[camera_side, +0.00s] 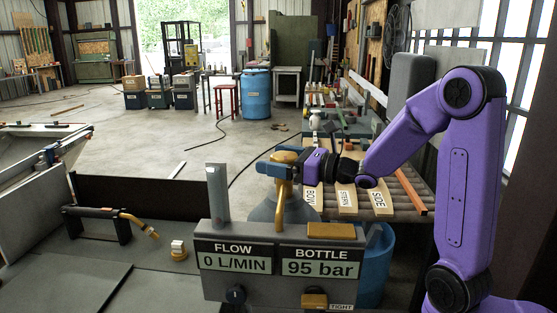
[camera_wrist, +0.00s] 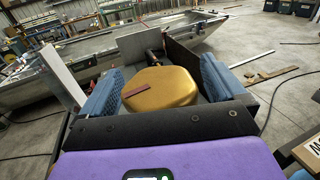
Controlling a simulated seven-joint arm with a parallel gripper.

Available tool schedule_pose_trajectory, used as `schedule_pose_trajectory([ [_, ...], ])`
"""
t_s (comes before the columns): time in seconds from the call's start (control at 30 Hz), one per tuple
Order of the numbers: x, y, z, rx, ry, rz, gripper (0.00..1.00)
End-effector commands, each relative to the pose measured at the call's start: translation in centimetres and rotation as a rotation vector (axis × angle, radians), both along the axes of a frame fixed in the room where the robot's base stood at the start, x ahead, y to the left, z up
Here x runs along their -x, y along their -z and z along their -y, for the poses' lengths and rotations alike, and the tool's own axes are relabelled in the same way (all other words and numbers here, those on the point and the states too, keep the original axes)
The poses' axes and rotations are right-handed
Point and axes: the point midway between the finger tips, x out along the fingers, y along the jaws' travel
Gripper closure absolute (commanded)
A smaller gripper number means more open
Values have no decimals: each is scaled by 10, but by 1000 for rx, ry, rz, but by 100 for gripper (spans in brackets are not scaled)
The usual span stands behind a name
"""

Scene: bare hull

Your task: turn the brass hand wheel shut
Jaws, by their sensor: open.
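The brass hand wheel (camera_side: 287,156) sits on top of the grey bottle (camera_side: 285,210), behind the readout box. In the wrist view the wheel (camera_wrist: 172,86) is a rounded gold knob with a dark red mark on its top, left of its middle. My gripper (camera_side: 279,163) is at the wheel, its blue fingers apart. In the wrist view one finger of my gripper (camera_wrist: 162,84) is on each side of the wheel, with a narrow gap seeming to show at each side. The readout box (camera_side: 283,240) shows flow 0 L/MIN and bottle 95 bar.
A torch (camera_side: 112,214) with a brass neck rests on a stand at the left, near a small brass fitting (camera_side: 178,252). Labelled boards (camera_side: 346,199) lie on the bench to the right. A blue drum (camera_side: 257,94) stands behind on open floor.

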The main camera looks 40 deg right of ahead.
Motion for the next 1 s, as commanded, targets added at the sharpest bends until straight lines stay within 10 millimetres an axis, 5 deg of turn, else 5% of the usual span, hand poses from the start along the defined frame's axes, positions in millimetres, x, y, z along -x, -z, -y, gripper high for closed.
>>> schedule_pose_trajectory([
  [0.1,0,0,0,0,0,0,3],
  [0.3,0,0,0,0,0,-1,58],
  [1.0,0,2,3,3,136,-6,58],
])
